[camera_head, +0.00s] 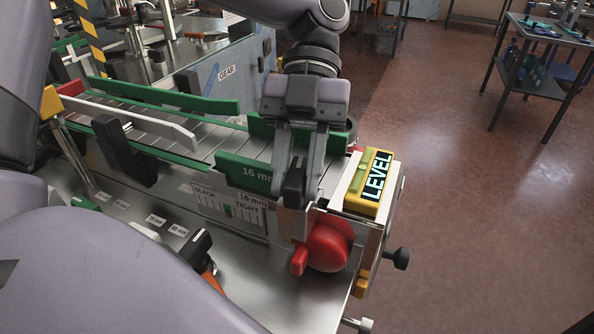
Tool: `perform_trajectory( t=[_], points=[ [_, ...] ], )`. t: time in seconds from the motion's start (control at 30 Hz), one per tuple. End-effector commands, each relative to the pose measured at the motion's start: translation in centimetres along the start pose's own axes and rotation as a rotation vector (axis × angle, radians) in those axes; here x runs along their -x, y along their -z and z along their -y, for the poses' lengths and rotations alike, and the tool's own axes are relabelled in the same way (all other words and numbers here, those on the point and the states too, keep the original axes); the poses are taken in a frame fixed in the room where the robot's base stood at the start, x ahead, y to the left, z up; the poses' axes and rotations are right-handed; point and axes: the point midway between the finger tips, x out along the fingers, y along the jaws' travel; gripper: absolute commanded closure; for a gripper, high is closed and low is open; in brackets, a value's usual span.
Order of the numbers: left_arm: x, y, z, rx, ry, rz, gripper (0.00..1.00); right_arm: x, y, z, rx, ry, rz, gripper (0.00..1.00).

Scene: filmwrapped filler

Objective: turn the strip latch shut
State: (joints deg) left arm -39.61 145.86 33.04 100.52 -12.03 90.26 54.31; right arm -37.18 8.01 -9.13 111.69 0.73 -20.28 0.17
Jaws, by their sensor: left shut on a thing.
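My left gripper (297,195) points down over the right end of the conveyor. Its two grey fingers are shut on a small dark piece (293,183), which looks like the strip latch. The fingers hide much of the piece, so its exact angle is hard to tell. It is at the right end of the green strip marked 16 mm (243,173). My right gripper is not in view.
A red knob (328,246) is just below the gripper. A yellow LEVEL block (370,182) is to its right. A SLACK/TIGHT scale (228,208) is at left. Green rails (165,97) line the conveyor. Open floor lies at right, with a shelf table (530,80) beyond.

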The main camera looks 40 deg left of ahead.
Motion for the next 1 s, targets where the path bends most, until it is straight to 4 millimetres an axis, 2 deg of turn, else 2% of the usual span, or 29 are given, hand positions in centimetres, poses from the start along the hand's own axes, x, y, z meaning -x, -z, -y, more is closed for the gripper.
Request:
perform_trajectory(
  t=[0.4, 0.97, 1.0],
  points=[
    [0.12, -0.01, 0.06, -0.145, -0.142, 0.004, 1.0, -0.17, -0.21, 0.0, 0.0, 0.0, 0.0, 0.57],
    [0.14, 0.03, 0.03, -0.168, -0.166, 0.005, 1.0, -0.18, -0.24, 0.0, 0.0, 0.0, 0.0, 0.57],
    [0.14, 0.03, 0.03, -0.168, -0.166, 0.005, 0.69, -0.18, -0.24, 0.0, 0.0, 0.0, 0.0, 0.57]
  ],
)
